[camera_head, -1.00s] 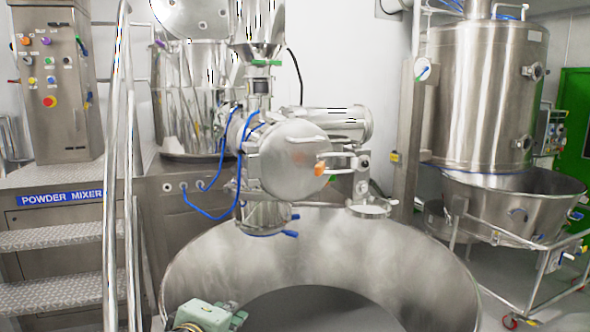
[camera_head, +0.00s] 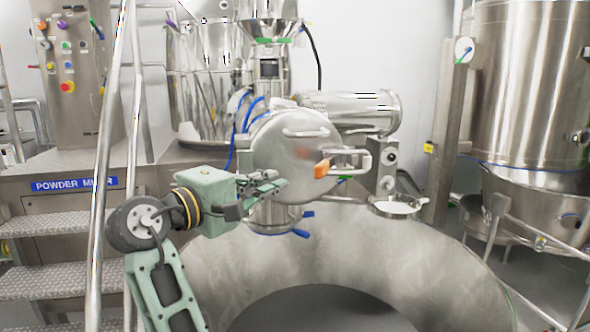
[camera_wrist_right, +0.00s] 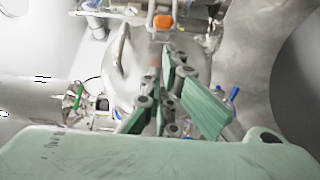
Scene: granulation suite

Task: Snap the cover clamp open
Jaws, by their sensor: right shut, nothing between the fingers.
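The cover clamp has an orange grip (camera_head: 322,169) and sits at the right part of the round steel cover (camera_head: 288,150) of the mill. In the right wrist view the orange grip (camera_wrist_right: 163,22) shows at the top, beyond the fingertips. My right gripper (camera_head: 276,181) is shut and empty, in front of the cover's lower left, to the left of the orange grip. In the right wrist view its green fingers (camera_wrist_right: 173,64) point up toward the orange grip, apart from it. My left gripper is not in view.
A motor cylinder (camera_head: 350,110) is behind the cover, and a small white-topped dish (camera_head: 398,206) is at lower right. Stair rails (camera_head: 113,150) stand left of my arm. Blue hoses hang behind the cover.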

